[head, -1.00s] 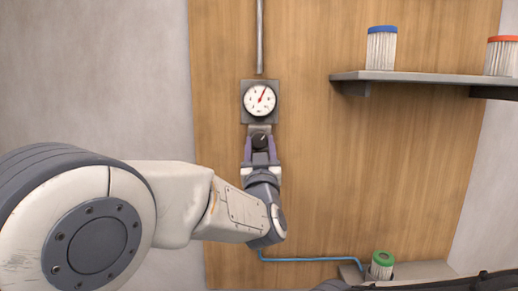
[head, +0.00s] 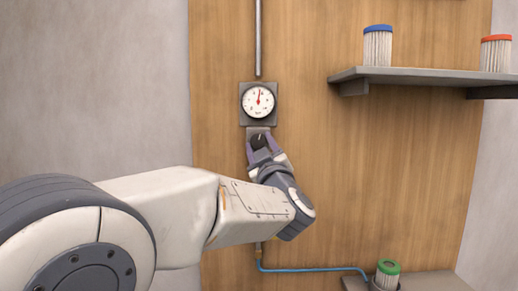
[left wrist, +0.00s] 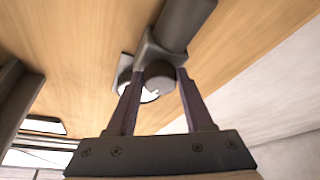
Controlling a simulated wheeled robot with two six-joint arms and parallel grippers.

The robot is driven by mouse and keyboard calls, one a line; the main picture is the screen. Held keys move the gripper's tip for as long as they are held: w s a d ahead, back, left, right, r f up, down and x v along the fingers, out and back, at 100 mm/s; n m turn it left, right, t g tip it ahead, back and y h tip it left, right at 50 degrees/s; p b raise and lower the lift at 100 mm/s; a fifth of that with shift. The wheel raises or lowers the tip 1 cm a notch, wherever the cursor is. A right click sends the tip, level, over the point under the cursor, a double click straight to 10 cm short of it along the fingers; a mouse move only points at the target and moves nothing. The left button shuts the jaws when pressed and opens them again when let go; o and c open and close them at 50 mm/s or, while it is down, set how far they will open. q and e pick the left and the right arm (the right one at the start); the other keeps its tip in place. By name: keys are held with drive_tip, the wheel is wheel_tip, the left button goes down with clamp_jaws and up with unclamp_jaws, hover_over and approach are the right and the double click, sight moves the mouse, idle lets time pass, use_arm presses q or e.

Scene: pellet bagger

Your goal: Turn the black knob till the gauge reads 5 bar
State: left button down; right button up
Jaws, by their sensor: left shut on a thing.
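The round white gauge (head: 258,101) sits on a grey plate on the wooden panel. Its red needle points almost straight up; the numbers are too small to read. The black knob (head: 259,141) is just below the gauge. My left gripper (head: 263,145) is shut on the black knob, one finger on each side, and the gripper is tilted. In the left wrist view the knob (left wrist: 160,75) shows between the two fingers, with part of the white gauge face (left wrist: 143,97) behind it. My right gripper is in neither view.
A grey shelf (head: 425,76) at the right holds a blue-topped filter (head: 377,46) and a red-topped filter (head: 495,54). A green-topped filter (head: 387,276) stands low at the right, near a blue hose (head: 310,269). A metal pipe (head: 258,40) runs up above the gauge.

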use_arm(q)
drive_tip(key=shift+c, duration=1.5)
unclamp_jaws()
drive_tip(key=shift+s+d+f+b, duration=0.15)
drive_tip(key=shift+s+f+b, duration=0.15)
drive_tip(key=shift+s, duration=0.15)
drive_tip(key=b+v, duration=0.3)
drive_tip(key=v, duration=0.6)
drive_tip(key=shift+s, duration=0.25)
